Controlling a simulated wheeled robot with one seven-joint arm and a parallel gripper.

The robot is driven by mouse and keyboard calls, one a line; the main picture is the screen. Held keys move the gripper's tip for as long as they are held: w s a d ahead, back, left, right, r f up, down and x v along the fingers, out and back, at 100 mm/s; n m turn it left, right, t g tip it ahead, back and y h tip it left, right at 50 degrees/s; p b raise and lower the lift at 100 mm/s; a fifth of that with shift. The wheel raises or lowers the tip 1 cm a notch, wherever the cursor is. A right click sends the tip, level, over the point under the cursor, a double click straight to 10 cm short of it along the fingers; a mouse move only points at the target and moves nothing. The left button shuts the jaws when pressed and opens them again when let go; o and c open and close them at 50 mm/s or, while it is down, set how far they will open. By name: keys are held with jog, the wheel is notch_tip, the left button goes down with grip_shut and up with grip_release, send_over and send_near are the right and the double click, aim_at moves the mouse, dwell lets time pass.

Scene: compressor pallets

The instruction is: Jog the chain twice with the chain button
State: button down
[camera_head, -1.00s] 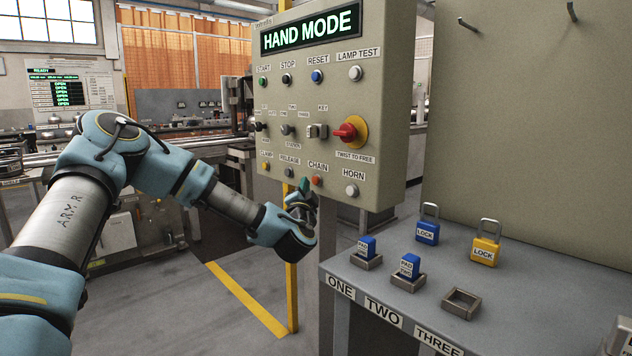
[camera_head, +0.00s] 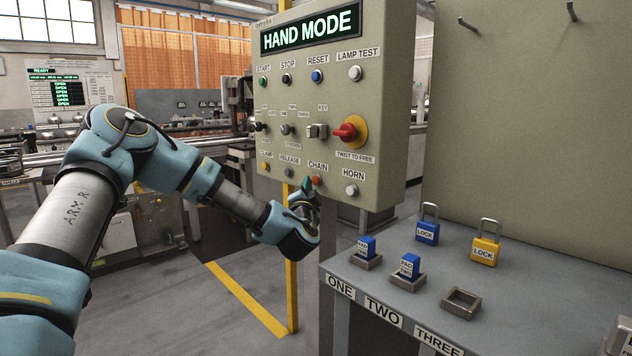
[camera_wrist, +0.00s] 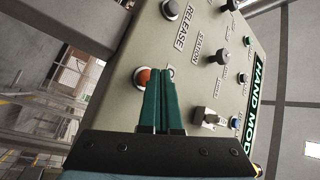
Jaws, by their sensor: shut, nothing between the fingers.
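The chain button (camera_head: 316,180) is a small orange-red button under the CHAIN label on the lower part of the control panel (camera_head: 380,130). My gripper (camera_head: 307,186) is just left of and below it, with green fingers pointing up toward the panel. In the wrist view the orange-red button (camera_wrist: 141,77) shows beside the tips of my gripper (camera_wrist: 161,70), partly covered by the left finger. The fingers are together and empty. I cannot tell whether they touch the button. The panel display (camera_head: 311,28) reads HAND MODE.
The release button (camera_head: 289,172) and horn button (camera_head: 351,190) flank the chain button. A red twist knob (camera_head: 347,133) sticks out above. A grey table (camera_head: 400,310) at the lower right bears a blue padlock (camera_head: 427,228), a yellow padlock (camera_head: 485,247) and two blue pads in holders.

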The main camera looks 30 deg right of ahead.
jog(key=shift+w+d, duration=0.1)
jog(key=shift+d, duration=0.4)
dwell(0.8)
jog(key=shift+s+a, duration=0.2)
jog(key=shift+a, duration=0.75)
jog(key=s+a, duration=0.1)
jog(key=a, duration=0.5)
dwell(1.0)
